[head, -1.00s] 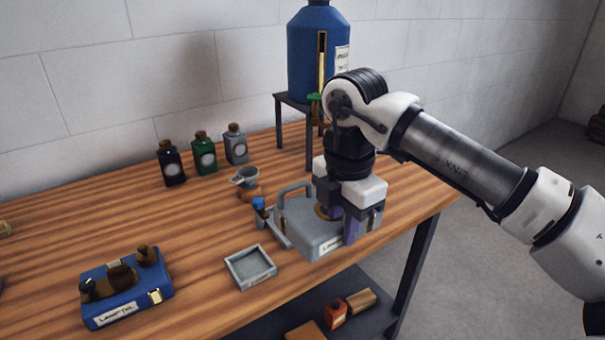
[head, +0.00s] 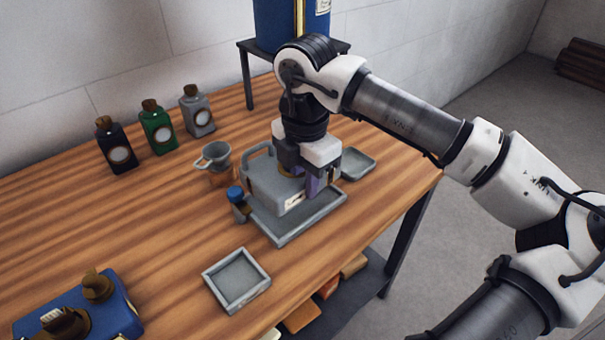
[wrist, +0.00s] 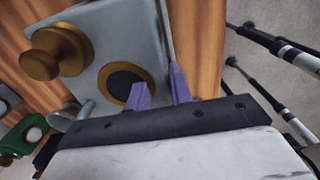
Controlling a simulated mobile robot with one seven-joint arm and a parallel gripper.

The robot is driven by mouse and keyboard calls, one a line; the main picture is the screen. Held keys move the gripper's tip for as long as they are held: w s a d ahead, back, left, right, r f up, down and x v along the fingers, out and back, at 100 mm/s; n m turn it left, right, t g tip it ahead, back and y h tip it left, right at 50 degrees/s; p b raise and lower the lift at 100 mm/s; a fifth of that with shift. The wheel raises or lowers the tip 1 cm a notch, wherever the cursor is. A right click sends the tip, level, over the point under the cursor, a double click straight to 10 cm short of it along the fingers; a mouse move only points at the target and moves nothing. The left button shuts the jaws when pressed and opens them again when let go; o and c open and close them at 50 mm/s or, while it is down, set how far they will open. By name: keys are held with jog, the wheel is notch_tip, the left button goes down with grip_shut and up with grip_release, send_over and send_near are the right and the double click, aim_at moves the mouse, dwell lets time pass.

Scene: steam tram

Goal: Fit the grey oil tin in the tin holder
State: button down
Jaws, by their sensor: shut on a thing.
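My gripper (head: 312,185) is shut on the grey oil tin (head: 262,188), a boxy tin with a loop handle and a pale label. In the wrist view the tin's top (wrist: 118,35) shows a brass knob and a dark, brass-ringed round. One purple finger overlaps the top by the ring; the other is beyond its edge. A shallow grey rimmed tray (head: 292,232), seemingly the tin holder, lies below the tin. Its floor shows in front and to the right; the tin sits towards its back left. The tin hides the rest, and I cannot tell whether its base touches.
A blue-topped post (head: 237,195) stands close left of the tin, with a grey cup (head: 213,155) behind. Small grey trays lie in front (head: 237,280) and at right (head: 359,163). Several bottles (head: 158,130) and a raised blue drum (head: 275,25) stand behind. Left-middle tabletop is clear.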

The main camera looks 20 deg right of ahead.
jog(key=shift+f+b, duration=0.8)
jog(key=shift+f, duration=0.6)
jog(key=shift+f+b, duration=0.4)
jog(key=shift+b, duration=0.15)
jog(key=shift+b, duration=0.65)
jog(key=shift+f+b, duration=0.9)
jog(key=shift+b, duration=0.6)
dwell(1.1)
jog(key=c, duration=1.2)
grip_release()
jog(key=shift+o, duration=0.2)
notch_tip(320, 180, up, 14)
jog(key=p, duration=0.8)
jog(key=shift+f, duration=0.1)
